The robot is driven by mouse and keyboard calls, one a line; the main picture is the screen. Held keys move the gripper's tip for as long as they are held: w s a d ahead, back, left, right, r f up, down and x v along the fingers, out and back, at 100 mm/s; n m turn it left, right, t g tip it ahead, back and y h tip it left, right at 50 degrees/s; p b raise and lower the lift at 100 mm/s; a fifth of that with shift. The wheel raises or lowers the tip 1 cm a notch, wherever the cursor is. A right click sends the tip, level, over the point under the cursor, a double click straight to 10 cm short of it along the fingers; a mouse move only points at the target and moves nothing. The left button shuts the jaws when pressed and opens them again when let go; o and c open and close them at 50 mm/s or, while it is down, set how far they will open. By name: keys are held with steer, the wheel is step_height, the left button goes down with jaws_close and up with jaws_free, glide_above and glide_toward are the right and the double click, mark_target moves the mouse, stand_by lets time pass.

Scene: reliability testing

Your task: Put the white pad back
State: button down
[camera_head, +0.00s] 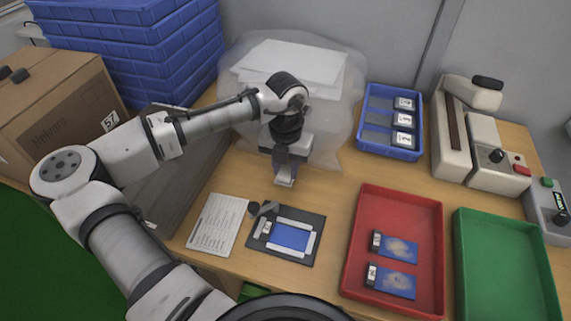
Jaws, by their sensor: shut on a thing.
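My gripper (285,172) is in the middle of the table, in front of the clear plastic bag. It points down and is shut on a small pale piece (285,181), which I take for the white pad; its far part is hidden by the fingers. Whether the piece touches the table is hard to tell. Larger white sheets (290,62) lie inside the clear bag (345,115) behind my gripper. A dark fixture (313,248) with a blue board (290,236) in a pale frame lies in front of my gripper.
A printed sheet (217,224) lies left of the fixture. A red tray (405,205) with two blue boards, a green tray (500,270) and a blue bin (390,92) stand right. A pale machine (495,150) is at back right. Bare table lies between gripper and red tray.

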mark_target(285, 170)
steer(key=c, duration=1.1)
jaws_free()
steer(key=shift+o, duration=0.2)
step_height(285, 170, up, 13)
steer(key=b, duration=0.1)
steer(key=shift+w, duration=0.15)
